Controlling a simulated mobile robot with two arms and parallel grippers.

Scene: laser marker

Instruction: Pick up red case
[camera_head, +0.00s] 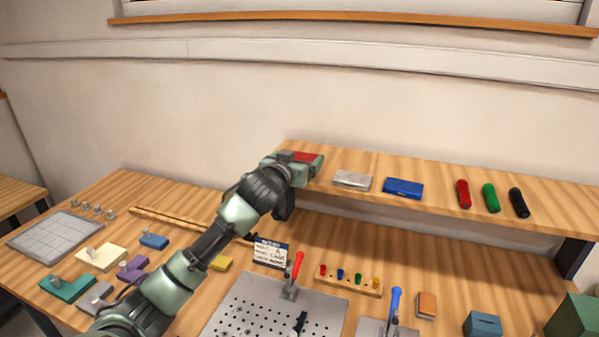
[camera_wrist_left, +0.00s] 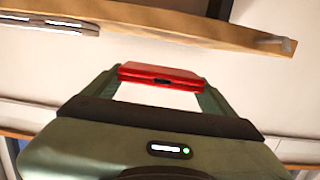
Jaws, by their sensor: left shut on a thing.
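The red case (camera_head: 308,157) is at the left end of the raised shelf, beside the silver case. My left gripper (camera_head: 298,164) reaches it from the left and is shut on it. In the left wrist view the red case (camera_wrist_left: 160,74) sits between the two fingertips of my left gripper (camera_wrist_left: 158,82). In the head view the gripper and wrist hide part of the case. I cannot tell whether the case touches the shelf. My right gripper is not in view.
On the shelf (camera_head: 430,195) stand a silver case (camera_head: 352,181), a blue case (camera_head: 403,188) and red, green and black markers (camera_head: 491,198). Below are a perforated plate (camera_head: 275,310), clamps, a peg rack (camera_head: 349,281) and a small sign (camera_head: 270,252). The wall is behind.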

